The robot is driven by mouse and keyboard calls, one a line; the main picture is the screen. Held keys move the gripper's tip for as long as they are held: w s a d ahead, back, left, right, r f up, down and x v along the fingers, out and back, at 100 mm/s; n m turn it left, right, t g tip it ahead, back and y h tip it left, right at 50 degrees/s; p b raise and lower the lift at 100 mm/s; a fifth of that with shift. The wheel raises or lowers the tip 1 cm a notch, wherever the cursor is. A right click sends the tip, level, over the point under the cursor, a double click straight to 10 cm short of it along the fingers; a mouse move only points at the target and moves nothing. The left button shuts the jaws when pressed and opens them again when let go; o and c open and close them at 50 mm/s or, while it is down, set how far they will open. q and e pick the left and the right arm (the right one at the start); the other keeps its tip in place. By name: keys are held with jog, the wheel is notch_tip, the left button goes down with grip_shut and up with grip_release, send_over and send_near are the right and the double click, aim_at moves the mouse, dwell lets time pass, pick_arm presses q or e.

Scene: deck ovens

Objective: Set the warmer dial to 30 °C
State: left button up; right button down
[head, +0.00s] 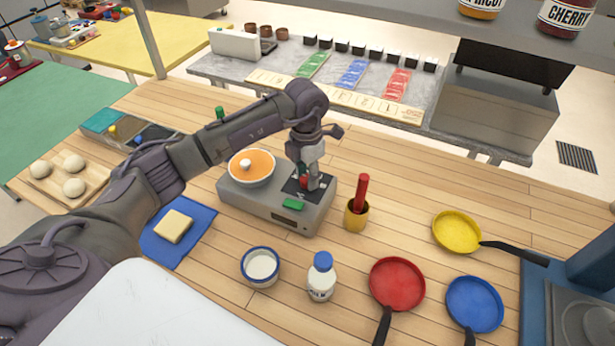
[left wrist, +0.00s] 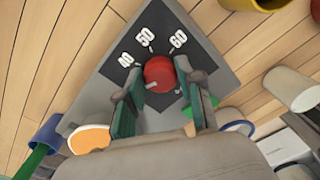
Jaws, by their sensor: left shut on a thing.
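The warmer (head: 245,203) is a grey box on the wooden counter with a bowl of orange food (head: 252,165) on its left part. Its red dial (head: 306,183) sits on a dark panel; it also shows in the left wrist view (left wrist: 160,70). My left gripper (head: 309,178) reaches down from above and is shut on the dial, with one finger on each side (left wrist: 161,90). The marks 40, 50 and 60 show around the dial; no 30 shows, and the left finger covers part of the panel. A pale line on the dial points left, below the 40. My right gripper is out of view.
A yellow cup with a red handle (head: 361,190) stands just right of the warmer. A white bottle (head: 321,280) and a blue-rimmed bowl (head: 260,266) stand in front. Red, blue and yellow pans lie to the right. Butter on a blue mat (head: 180,247) is at the left.

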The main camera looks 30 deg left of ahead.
aim_at(306, 176)
pick_arm(q)
jog(key=shift+n, duration=0.5)
jog(key=o, duration=1.2)
jog(key=shift+c, duration=0.2)
notch_tip(306, 176, up, 12)
jog(key=shift+a, duration=0.2)
jog(key=shift+w, duration=0.1)
